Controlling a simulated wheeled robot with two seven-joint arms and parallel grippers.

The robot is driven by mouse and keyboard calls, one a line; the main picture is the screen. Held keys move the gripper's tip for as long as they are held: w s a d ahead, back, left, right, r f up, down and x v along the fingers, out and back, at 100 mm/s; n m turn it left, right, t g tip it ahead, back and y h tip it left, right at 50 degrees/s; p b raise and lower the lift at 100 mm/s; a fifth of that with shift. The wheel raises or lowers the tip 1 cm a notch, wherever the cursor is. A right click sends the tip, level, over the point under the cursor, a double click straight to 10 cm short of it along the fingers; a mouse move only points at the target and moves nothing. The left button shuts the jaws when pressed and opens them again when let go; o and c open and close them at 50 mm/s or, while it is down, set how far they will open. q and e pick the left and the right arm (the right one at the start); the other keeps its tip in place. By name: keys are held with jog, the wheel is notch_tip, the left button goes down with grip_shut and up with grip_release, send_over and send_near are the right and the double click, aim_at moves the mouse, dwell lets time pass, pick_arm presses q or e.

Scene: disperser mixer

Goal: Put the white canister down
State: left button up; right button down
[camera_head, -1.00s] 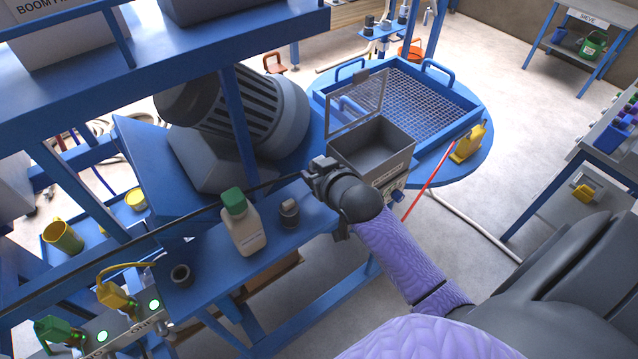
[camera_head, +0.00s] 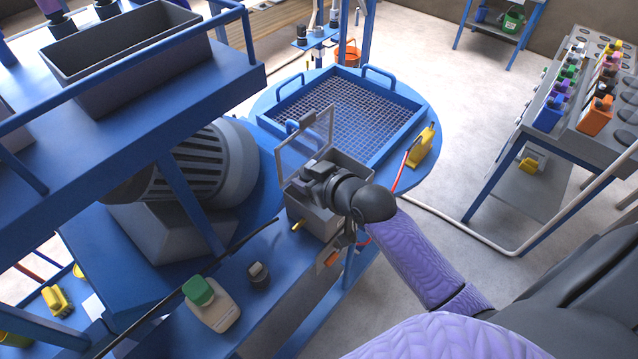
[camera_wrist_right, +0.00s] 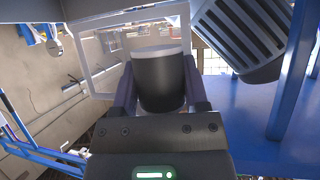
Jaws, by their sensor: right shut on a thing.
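My right gripper (camera_head: 306,184) is over the grey open box (camera_head: 312,217) on the blue machine in the head view. In the right wrist view it is shut on a canister (camera_wrist_right: 161,84), a cylinder with a dark body and a pale top rim, between the two fingers. The canister is mostly hidden by my gripper in the head view. I cannot tell whether its base touches the box. The box's clear framed lid (camera_head: 309,135) stands raised behind the gripper. My left gripper is not in view.
A white bottle with a green cap (camera_head: 214,312) and a small dark jar (camera_head: 258,275) stand on the blue bench. A blue mesh tray (camera_head: 345,118) lies behind the box. A large grey motor (camera_head: 200,172) is to the left.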

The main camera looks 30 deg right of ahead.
notch_tip(320, 180, down, 2)
jog(key=shift+w+f, duration=0.1)
jog(key=shift+f, duration=0.4)
jog(key=shift+f+b, duration=0.5)
jog(key=shift+f, duration=0.1)
jog(key=shift+c, duration=0.5)
grip_release()
jog(key=shift+r, duration=0.1)
